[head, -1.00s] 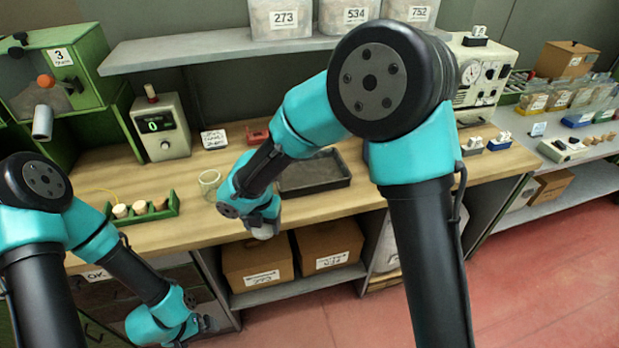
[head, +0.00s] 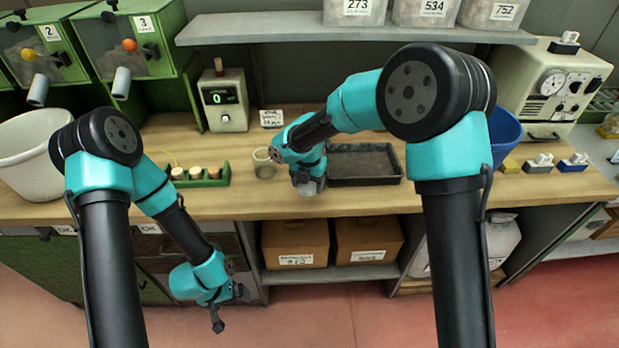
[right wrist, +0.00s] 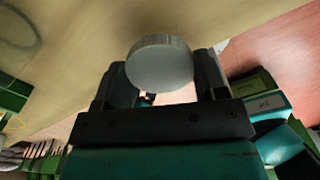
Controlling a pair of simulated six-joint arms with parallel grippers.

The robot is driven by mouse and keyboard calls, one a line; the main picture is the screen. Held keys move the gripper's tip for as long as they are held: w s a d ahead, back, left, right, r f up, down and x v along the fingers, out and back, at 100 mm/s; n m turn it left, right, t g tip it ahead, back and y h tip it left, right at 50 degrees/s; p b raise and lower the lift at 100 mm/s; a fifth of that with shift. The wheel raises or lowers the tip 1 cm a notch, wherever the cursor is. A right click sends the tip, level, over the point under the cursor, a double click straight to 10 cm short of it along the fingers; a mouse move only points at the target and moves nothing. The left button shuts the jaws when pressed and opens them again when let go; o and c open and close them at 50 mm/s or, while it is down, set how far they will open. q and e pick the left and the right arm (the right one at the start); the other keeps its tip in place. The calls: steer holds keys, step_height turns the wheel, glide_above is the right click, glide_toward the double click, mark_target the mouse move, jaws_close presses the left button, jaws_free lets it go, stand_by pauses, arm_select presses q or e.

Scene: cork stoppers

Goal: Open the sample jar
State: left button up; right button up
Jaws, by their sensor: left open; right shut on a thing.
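My right gripper (head: 312,183) is shut on a pale grey round piece (right wrist: 160,63) with a flat disc-like end. In the head view it shows as a small pale patch at the front part of the bench, left of the black tray. I cannot tell whether this piece is the sample jar or a lid. A clear glass vessel (head: 264,163) stands upright on the bench to the left of my right gripper. My left gripper (head: 222,308) is open and empty, low in front of the bench.
A green rack (head: 215,182) with several corks stands left of the glass vessel. A black tray (head: 365,182) lies right of my right gripper. A device with a green display (head: 224,105) stands behind. Cardboard boxes (head: 295,240) sit on the lower shelf.

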steer(key=w, duration=0.5)
steer(key=shift+w+f, duration=0.2)
steer(key=shift+f, duration=0.1)
steer(key=shift+w, duration=0.2)
steer(key=shift+w+d+f, duration=0.1)
steer(key=shift+w+f, duration=0.05)
steer(key=shift+f, duration=1.6)
steer(key=shift+f, duration=0.2)
steer(key=o, duration=0.7)
steer(key=shift+r, duration=0.15)
